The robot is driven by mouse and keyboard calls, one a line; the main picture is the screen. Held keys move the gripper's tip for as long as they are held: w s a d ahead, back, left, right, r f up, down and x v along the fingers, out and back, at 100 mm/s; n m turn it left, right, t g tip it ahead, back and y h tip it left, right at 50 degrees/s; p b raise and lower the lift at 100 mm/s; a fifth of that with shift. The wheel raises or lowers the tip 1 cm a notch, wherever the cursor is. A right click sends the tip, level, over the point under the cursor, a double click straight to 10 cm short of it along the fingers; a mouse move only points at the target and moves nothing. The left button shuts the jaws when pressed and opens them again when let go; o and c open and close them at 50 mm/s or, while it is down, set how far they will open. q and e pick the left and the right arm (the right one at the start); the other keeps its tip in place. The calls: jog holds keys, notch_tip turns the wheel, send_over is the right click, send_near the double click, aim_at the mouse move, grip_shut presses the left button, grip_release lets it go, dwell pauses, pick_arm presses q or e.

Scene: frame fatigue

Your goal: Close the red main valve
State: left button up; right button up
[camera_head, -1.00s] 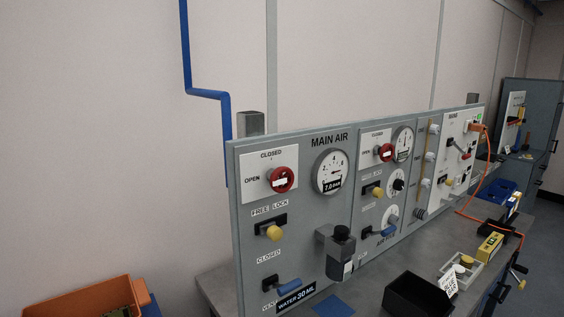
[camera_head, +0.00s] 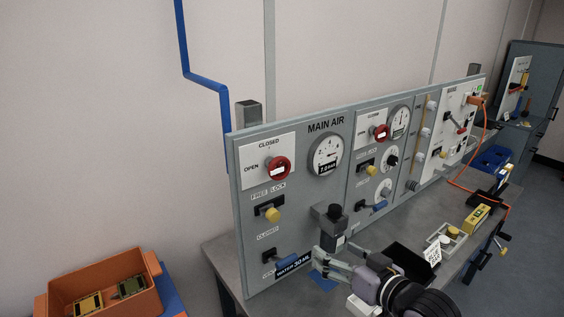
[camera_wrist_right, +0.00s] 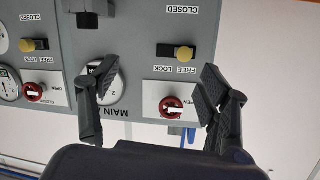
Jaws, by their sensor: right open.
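The red main valve (camera_head: 277,169) is a round red knob with a white bar on the left panel marked MAIN AIR. Its bar lies roughly level, and the plate reads OPEN to its left and CLOSED above. My right gripper (camera_head: 318,261) is open and empty, low in front of the panel, below and right of the knob. The right wrist view shows the panel upside down. There the red knob (camera_wrist_right: 171,106) appears between the spread fingers (camera_wrist_right: 160,84), nearer the right-hand one, with no visible contact. My left gripper is not in view.
A second red knob (camera_head: 381,132) sits on the panel to the right. A yellow knob (camera_head: 271,214), a blue lever (camera_head: 287,262) and a grey block with a black knob (camera_head: 333,224) stick out near my gripper. An orange bin (camera_head: 140,300) stands at lower left.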

notch_tip(320, 180, up, 13)
jog(key=a+n+t+y, duration=0.1)
jog(key=a+y, duration=0.1)
jog(key=y, duration=0.1)
jog(key=p, duration=0.7)
send_near(282, 168)
jog(key=x, duration=0.9)
jog(key=shift+w+a, duration=0.35)
jog(key=shift+w, duration=0.1)
jog(key=shift+c, duration=0.2)
jog(key=c, duration=1.1)
jog(key=shift+c, duration=0.2)
